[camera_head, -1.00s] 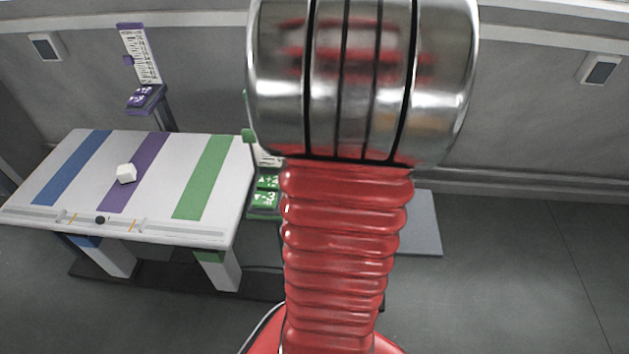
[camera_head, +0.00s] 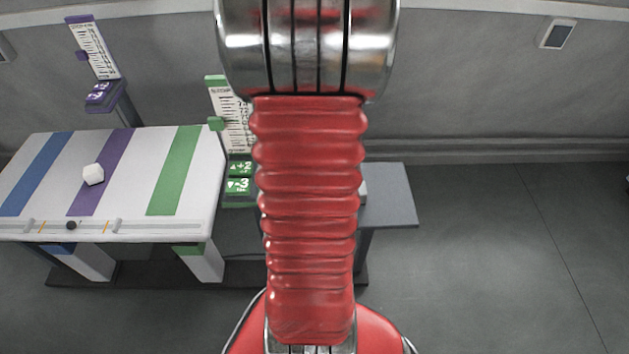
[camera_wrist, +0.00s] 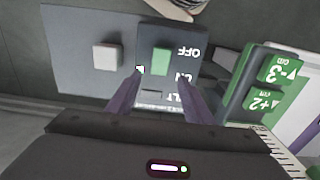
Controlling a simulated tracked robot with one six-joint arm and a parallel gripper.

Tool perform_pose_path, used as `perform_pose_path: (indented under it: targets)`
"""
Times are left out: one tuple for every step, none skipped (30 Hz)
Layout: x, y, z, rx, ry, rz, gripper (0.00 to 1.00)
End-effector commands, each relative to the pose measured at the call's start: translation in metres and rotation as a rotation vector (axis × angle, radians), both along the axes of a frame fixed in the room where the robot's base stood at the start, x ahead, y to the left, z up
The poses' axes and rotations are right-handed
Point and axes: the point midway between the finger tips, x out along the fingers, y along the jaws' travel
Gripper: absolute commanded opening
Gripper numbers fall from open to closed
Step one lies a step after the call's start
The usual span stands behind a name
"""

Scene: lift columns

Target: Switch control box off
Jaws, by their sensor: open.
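The control box (camera_wrist: 150,38) is a dark grey panel in the upper middle of the wrist view, with upside-down white lettering that reads OFF and ON. A green switch (camera_wrist: 161,62) sits on it beside the lettering; I cannot tell its setting for sure. My gripper (camera_wrist: 162,78) is open, its two purple-grey fingers apart over the lower part of the box, one on each side of the switch. Whether they touch the box is unclear. In the head view my red arm hides the gripper and most of the control box.
A grey side table (camera_head: 390,197) carries a white block (camera_wrist: 107,57). The green panel with arrows (camera_wrist: 262,88) stands close to the right in the wrist view. The striped table (camera_head: 130,205) with a white cube (camera_head: 93,174) lies left in the head view. Floor at right is clear.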

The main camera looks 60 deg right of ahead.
Motion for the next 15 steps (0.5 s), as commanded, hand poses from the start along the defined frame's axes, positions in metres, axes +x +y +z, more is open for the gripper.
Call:
perform_pose_path:
  targets:
    - [0.000, 0.001, -0.009, 0.003, 0.001, 0.000, 0.47]
    - [0.000, 0.001, -0.014, 0.004, 0.002, 0.000, 0.47]
    - [0.000, 0.001, -0.020, 0.004, 0.002, 0.000, 0.47]
    - [0.000, 0.001, -0.024, 0.003, 0.001, 0.000, 0.47]
    - [0.000, 0.001, -0.028, 0.003, 0.001, 0.000, 0.47]
    - [0.000, 0.001, -0.034, 0.003, 0.001, 0.000, 0.47]
    - [0.000, 0.001, -0.038, 0.004, 0.002, 0.000, 0.47]
    - [0.000, 0.001, -0.042, 0.003, 0.001, 0.000, 0.47]
    - [-0.001, 0.001, -0.048, 0.004, 0.002, 0.000, 0.47]
    - [-0.001, 0.001, -0.052, 0.004, 0.002, 0.000, 0.47]
    - [0.000, 0.001, -0.055, 0.002, 0.001, 0.000, 0.47]
    - [0.000, 0.001, -0.059, 0.003, 0.001, 0.000, 0.47]
    - [0.000, 0.001, -0.062, 0.003, 0.001, 0.000, 0.47]
    - [0.000, 0.000, -0.064, 0.002, 0.001, 0.000, 0.47]
    - [0.000, 0.000, -0.067, 0.001, 0.000, 0.000, 0.47]
